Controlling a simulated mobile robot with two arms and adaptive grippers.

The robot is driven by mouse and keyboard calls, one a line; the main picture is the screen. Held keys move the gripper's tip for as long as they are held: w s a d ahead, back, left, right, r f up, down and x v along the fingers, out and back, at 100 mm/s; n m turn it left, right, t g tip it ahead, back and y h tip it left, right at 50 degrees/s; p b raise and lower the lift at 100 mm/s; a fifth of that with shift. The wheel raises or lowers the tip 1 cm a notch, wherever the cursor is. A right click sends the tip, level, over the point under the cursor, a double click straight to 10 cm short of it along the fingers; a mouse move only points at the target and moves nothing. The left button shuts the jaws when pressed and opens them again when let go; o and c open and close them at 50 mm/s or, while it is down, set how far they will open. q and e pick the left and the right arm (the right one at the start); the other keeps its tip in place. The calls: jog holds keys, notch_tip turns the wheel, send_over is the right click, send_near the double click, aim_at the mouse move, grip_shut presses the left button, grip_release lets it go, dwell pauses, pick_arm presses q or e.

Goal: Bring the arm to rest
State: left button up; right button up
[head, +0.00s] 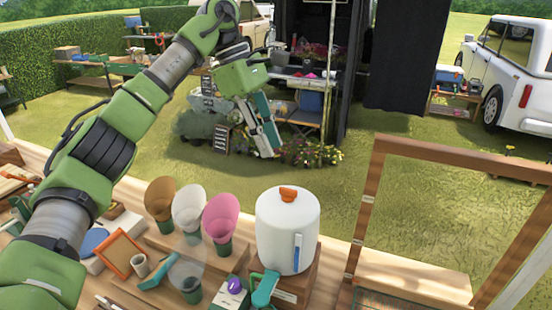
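My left arm comes in from the left and reaches up and over the counter. It is green with grey and black joints. Its gripper (264,150) hangs with the fingers pointing down, above the grass beyond the counter and clear of the things on it. The fingers are small and seen against a cluttered background, so I cannot tell how far apart they are. I see nothing clearly held in them. My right gripper is not in view.
The wooden counter holds a white canister (286,232) with an orange knob, brown (160,198), white (189,207) and pink (221,217) cones, and an orange-framed board (120,254). A wooden frame (378,200) stands at right. Open grass lies beyond.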

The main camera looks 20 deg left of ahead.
pick_arm(q)
jog(key=shift+a+r, duration=0.2)
jog(key=shift+r, duration=0.25)
